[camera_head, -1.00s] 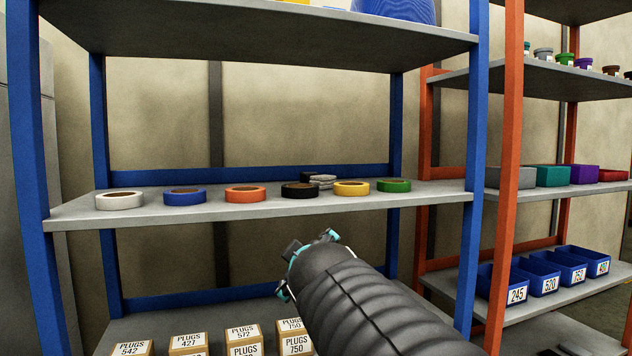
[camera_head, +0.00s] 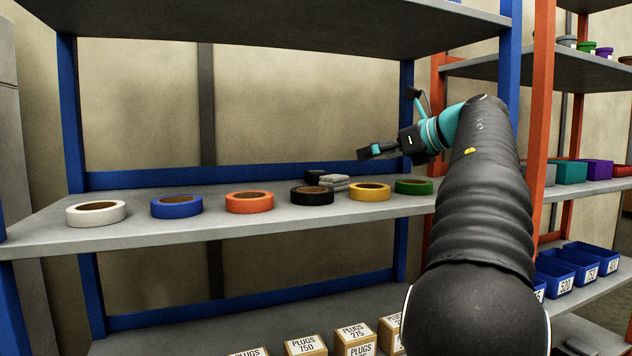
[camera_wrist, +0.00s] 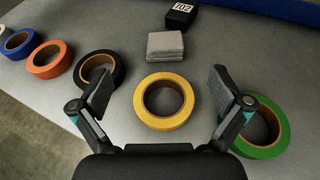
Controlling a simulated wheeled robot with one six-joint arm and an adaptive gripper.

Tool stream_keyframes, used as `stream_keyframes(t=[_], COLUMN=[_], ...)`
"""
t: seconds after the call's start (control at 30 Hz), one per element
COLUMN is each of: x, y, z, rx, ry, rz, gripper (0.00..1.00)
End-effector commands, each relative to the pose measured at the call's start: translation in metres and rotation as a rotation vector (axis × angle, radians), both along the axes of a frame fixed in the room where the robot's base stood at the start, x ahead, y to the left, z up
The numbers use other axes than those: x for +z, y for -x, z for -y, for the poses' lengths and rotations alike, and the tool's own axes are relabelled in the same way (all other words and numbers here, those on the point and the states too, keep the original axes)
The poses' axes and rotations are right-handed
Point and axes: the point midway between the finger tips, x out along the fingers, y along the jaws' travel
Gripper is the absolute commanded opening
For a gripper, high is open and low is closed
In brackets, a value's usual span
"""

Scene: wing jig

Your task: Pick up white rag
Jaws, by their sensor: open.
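The white rag (camera_head: 333,182) looks like a small folded light-grey stack, lying on the middle shelf (camera_head: 230,226) behind the black and yellow tape rolls. It also shows at the upper middle of the wrist view (camera_wrist: 165,45), in full. My gripper (camera_head: 391,124) is open and empty, above the shelf and to the right of the rag in the head view. In the wrist view my gripper (camera_wrist: 162,92) has its two fingers spread on either side of the yellow tape roll, with the rag beyond them.
A black box (camera_wrist: 181,16) stands just behind the rag. Yellow (camera_head: 370,192), black (camera_head: 312,196) and green (camera_head: 413,187) tape rolls sit in front and to the sides. Orange, blue and white rolls continue leftward. The upper shelf (camera_head: 270,35) hangs above; a blue post (camera_head: 508,70) stands right.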

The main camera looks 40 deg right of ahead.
Motion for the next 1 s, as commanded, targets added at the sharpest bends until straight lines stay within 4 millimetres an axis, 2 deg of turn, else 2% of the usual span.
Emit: stream_keyframes(t=[0.07,0.17,0.6,0.87,1.0], x=[-0.007,-0.014,-0.041,-0.045,-0.048], y=[0.010,0.011,-0.051,-0.064,-0.077], z=[0.011,0.015,0.004,0.000,-0.006], rx=[0.003,0.008,0.003,0.003,0.006], ry=[0.029,0.043,0.041,0.041,0.041], rz=[-0.037,-0.058,-0.059,-0.058,-0.057], gripper=[1.00,1.00,1.00,1.00,1.00])
